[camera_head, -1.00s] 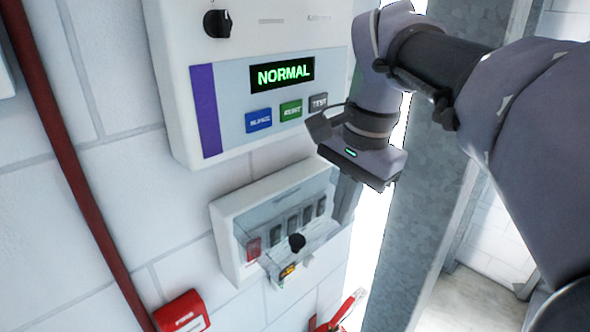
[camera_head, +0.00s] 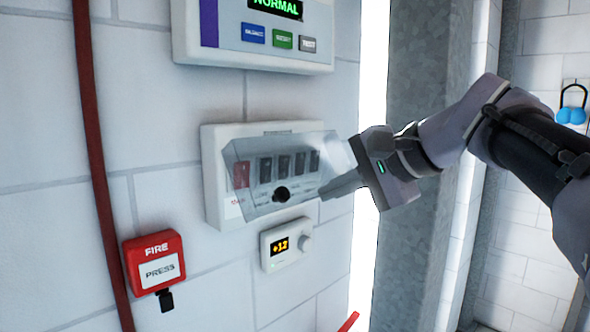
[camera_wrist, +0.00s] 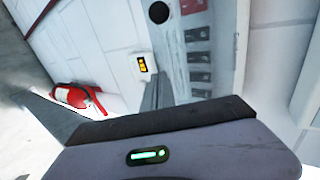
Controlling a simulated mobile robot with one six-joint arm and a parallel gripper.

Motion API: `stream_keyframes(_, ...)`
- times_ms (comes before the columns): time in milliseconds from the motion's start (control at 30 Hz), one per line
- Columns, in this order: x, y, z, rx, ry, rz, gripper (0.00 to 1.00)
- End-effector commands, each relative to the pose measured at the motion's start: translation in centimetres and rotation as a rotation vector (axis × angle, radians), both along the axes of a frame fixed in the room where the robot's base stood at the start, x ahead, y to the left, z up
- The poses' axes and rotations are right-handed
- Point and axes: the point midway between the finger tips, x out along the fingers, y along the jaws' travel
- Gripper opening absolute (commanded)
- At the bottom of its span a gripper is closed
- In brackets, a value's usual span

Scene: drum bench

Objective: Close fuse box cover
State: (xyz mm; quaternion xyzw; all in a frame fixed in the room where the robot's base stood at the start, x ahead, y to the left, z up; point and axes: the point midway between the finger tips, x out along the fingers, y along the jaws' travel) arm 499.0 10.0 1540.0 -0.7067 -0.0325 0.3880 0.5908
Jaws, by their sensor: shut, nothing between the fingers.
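The white fuse box (camera_head: 214,190) is mounted on the wall, with a red switch (camera_head: 241,175) and several dark switches inside. Its clear cover (camera_head: 251,205) with a black knob (camera_head: 282,194) stands in front of the switches, tilted and apart from the box at least along its lower edge. My gripper (camera_head: 325,191) is shut and empty, pointing left at the cover's right side; I cannot tell whether it touches. In the wrist view, the gripper finger (camera_wrist: 157,92) is near the knob (camera_wrist: 159,13) and the row of switches (camera_wrist: 199,57).
A small thermostat (camera_head: 286,244) is just below the fuse box. A control panel (camera_head: 268,57) hangs above it. A red fire call point (camera_head: 155,262) is at lower left, beside a red pipe (camera_head: 92,130). A grey column (camera_head: 425,90) stands to the right.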

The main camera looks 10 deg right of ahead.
Motion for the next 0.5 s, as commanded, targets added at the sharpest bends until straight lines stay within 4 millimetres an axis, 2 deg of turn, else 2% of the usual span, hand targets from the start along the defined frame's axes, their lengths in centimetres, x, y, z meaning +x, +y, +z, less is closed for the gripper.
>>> stream_keyframes(33, 0.2, 0.1, -2.5, 0.023, -0.033, -0.002, 0.0)
stream_keyframes(100, 0.6, 0.4, -3.2, 0.061, -0.085, -0.001, 0.0)
stream_keyframes(333, 2.0, 1.5, -4.9, 0.176, -0.239, 0.0, 0.0)
stream_keyframes(500, 3.0, 2.3, -5.5, 0.176, -0.243, 0.002, 0.0)
